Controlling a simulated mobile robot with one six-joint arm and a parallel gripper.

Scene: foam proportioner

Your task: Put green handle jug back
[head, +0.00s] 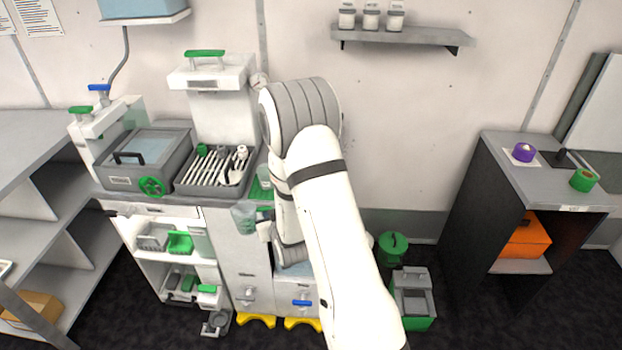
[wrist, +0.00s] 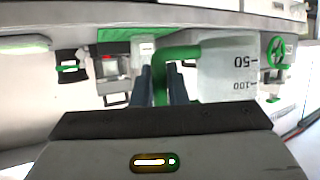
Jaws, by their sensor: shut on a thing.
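The green handle jug (head: 243,217) is clear and hangs in the air in front of the proportioner's counter edge in the head view. In the wrist view the jug (wrist: 228,78) fills the right of centre, with dark marks 50 and 100 on its wall. Its green handle (wrist: 175,56) lies between the two dark fingers of my gripper (wrist: 163,82), which is shut on it. In the head view my gripper (head: 265,229) is just right of the jug and partly hidden by my arm. A green patch (head: 264,208) shows behind it.
A second clear cup (head: 264,176) stands by the grey tray of white tubes (head: 213,170). A lidded grey tank (head: 148,155) with a green handwheel (head: 152,187) is left of it. Open shelves (head: 175,257) lie below. A green bin (head: 392,246) stands on the floor at right.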

